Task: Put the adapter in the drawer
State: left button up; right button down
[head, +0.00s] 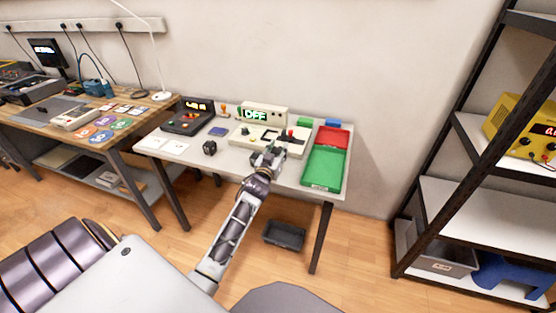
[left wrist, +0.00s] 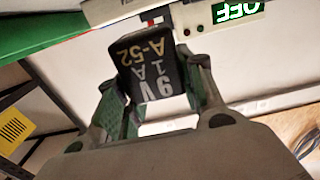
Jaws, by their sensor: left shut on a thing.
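The adapter (left wrist: 152,70) is a dark block with "9V 1A A-52" printed on it, in the left wrist view. My left gripper (left wrist: 160,98) is shut on it, one finger on each side. In the head view my left gripper (head: 268,158) is over the front of the white table, left of the green tray; the adapter is hard to make out there. My right gripper is not in view. No drawer can be clearly identified; a dark open bin (head: 284,236) is on the floor under the table.
The white table (head: 232,160) carries a green tray (head: 323,168), a red tray (head: 333,137), a small black cube (head: 210,147), a device showing OFF (head: 262,114) and a dark meter (head: 188,117). A black-framed shelf (head: 480,210) stands right. A wooden bench (head: 60,135) stands left.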

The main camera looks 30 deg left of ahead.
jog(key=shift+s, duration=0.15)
pick_arm(q)
jog(key=shift+f, duration=0.2)
notch_tip(320, 180, down, 3)
jog(key=shift+r, duration=0.1)
jog(key=shift+f, duration=0.65)
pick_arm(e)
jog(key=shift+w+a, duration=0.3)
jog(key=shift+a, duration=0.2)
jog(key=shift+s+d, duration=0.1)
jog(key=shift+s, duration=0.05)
